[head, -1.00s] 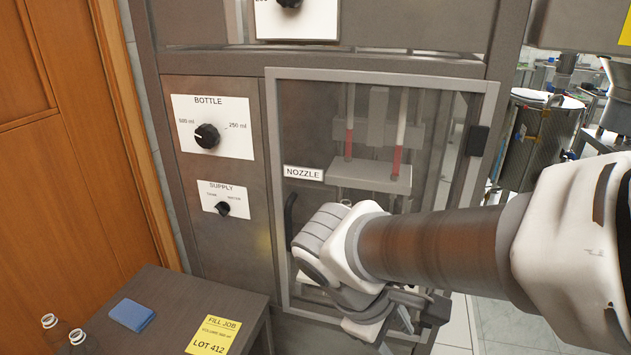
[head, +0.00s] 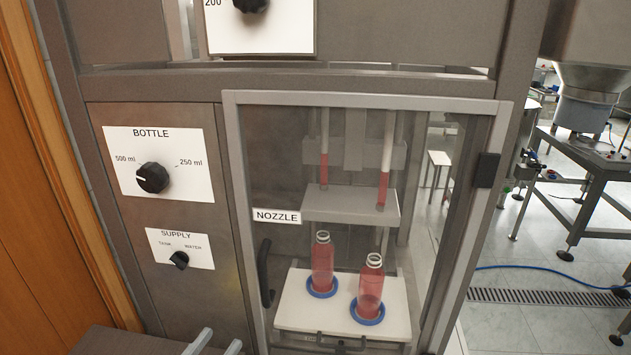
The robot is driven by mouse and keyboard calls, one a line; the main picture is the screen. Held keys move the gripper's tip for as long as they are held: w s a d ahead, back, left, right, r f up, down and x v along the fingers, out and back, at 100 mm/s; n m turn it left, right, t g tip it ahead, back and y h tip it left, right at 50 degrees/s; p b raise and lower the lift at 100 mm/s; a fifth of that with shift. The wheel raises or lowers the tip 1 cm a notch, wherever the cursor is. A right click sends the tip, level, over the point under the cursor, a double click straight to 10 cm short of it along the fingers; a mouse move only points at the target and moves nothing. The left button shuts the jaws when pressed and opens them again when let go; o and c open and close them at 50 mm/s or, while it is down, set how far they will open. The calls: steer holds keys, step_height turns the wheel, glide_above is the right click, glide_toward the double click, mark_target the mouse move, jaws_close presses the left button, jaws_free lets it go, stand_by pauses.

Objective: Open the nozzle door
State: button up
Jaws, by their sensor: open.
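The nozzle door (head: 232,190) is a clear panel in a grey frame, labelled NOZZLE, and it looks shut. Its black curved handle (head: 264,272) is on the lower left side of the door. A black block (head: 487,170) sits on the right side of the frame.
Behind the door, two bottles of red liquid (head: 322,262) stand in blue rings on a white tray (head: 296,310). Left of the door are the BOTTLE knob (head: 153,178) and the SUPPLY knob (head: 179,260).

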mark_target(261, 277)
steer(key=x, duration=1.7)
steer(key=shift+w+a+r, duration=0.15)
steer(key=shift+a, duration=0.2)
jaws_close()
stand_by(0.6)
